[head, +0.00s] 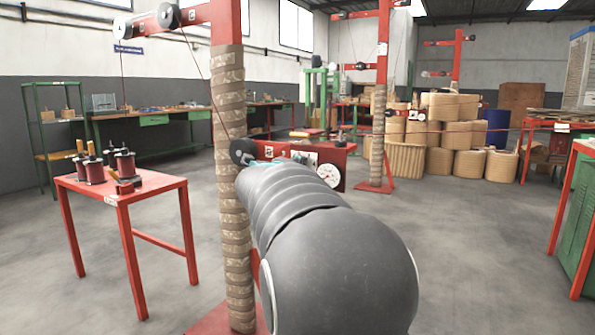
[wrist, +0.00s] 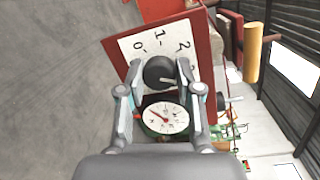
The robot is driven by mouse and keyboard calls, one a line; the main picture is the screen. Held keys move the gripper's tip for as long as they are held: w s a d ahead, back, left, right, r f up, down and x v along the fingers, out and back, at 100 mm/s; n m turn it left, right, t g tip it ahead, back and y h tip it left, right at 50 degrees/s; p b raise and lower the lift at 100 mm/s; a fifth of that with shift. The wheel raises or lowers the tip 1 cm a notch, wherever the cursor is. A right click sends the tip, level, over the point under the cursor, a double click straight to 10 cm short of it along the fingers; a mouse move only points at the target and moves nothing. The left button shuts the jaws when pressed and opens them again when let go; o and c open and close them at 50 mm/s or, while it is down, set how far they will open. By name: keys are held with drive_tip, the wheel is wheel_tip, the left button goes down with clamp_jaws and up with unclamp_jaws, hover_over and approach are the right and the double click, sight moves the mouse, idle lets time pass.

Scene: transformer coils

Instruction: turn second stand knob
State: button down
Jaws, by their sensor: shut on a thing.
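The black knob (wrist: 159,72) sits on a white dial plate (wrist: 150,45) marked 0, 1, 2 in the wrist view. My gripper (wrist: 160,75) has a finger on each side of the knob and is shut on it. The plate is on a red box, which also shows in the head view (head: 335,152) beside the near red stand post (head: 230,120). A round white gauge (wrist: 165,118) with a red needle is next to the knob. In the head view my arm hides the knob and most of the gripper.
A red table (head: 150,182) with several dark red coils stands at the left. Another wrapped stand post (head: 378,130) is farther back. Large tan spools (head: 448,107) are stacked behind it. A green cabinet (head: 577,220) is at the right edge. The middle floor is clear.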

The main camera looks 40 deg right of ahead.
drive_tip(key=shift+f, duration=0.15)
drive_tip(key=c, duration=0.8)
unclamp_jaws()
drive_tip(key=v, duration=1.2)
